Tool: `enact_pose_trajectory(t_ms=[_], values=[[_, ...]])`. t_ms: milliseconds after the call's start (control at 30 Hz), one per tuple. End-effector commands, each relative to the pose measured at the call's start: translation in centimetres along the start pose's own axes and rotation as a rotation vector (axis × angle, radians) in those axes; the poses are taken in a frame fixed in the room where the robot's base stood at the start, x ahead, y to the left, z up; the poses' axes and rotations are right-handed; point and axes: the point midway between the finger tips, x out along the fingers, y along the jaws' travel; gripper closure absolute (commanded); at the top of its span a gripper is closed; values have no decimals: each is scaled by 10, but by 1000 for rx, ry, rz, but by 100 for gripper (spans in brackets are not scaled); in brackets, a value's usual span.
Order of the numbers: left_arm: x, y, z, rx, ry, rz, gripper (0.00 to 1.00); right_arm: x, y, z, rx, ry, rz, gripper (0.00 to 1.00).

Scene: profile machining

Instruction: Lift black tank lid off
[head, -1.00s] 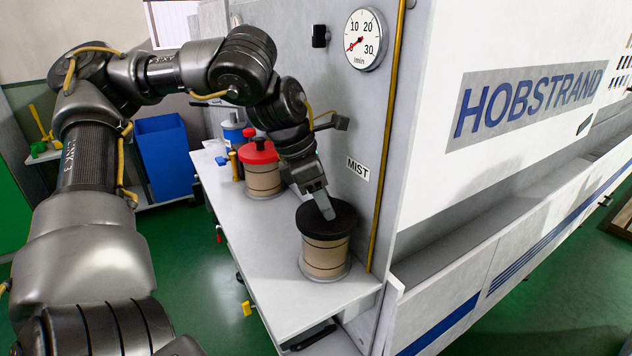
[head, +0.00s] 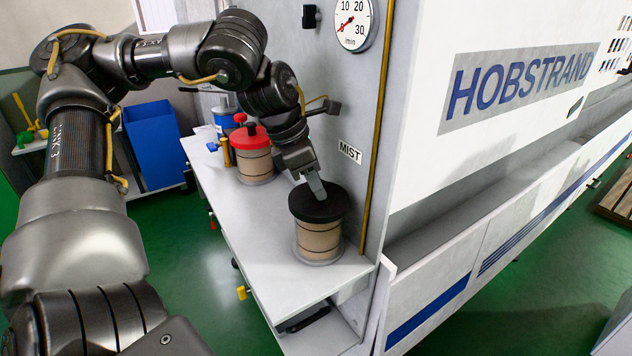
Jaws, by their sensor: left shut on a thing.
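The black lid (head: 318,205) sits on top of the tan, black-banded tank (head: 319,238) near the front right of the white bench. My left gripper (head: 318,191) reaches down onto the middle of the lid from above. It is shut on the lid's grip, which the fingers mostly hide. The lid looks level, and I see no clear gap between it and the tank. My right gripper is not in view.
A second tank with a red lid (head: 250,137) stands behind on the white bench (head: 272,262). A blue container (head: 224,112) is farther back. The grey panel with the MIST label (head: 350,152) rises close to the right of the black-lidded tank.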

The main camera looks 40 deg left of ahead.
Motion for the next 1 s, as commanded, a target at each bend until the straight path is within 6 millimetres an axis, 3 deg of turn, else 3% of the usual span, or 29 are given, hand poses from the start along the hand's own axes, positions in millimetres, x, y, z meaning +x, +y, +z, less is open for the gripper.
enact_pose_trajectory(t_ms=[633, 1000], values=[[-21, 0, 9, 0, 0, 0, 100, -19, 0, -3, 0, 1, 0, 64], [-22, 0, 9, 0, 0, 0, 100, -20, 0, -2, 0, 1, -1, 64]])
